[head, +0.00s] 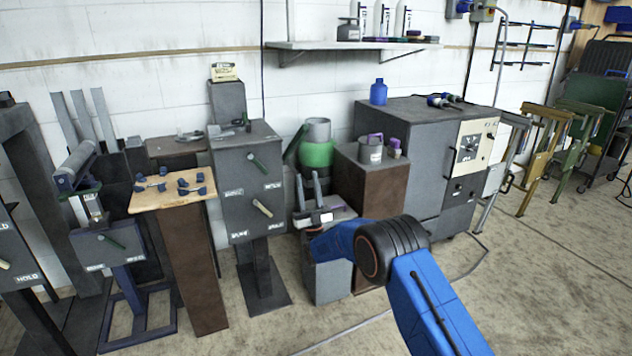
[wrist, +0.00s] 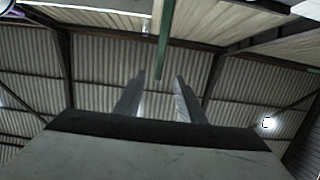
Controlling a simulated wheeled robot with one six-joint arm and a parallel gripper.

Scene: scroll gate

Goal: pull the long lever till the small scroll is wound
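A small scroll roller (head: 76,164), pale grey, sits tilted on a blue stand at the left. A taller grey box (head: 235,192) on a post carries a green lever (head: 257,161) and a cream lever (head: 262,208). I cannot tell which is the long lever. My gripper (head: 308,175) points up, right of the taller box and apart from it. In the wrist view my gripper (wrist: 157,82) has its fingers apart with nothing clasped. A green bar (wrist: 165,40) shows beyond them.
A wooden-topped pedestal (head: 172,192) with dark blue pieces stands between the two lever boxes. A green-banded container (head: 316,152) and a brown pedestal (head: 370,185) stand behind my gripper. A grey cabinet (head: 410,145) is to the right. The floor in front is mostly clear.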

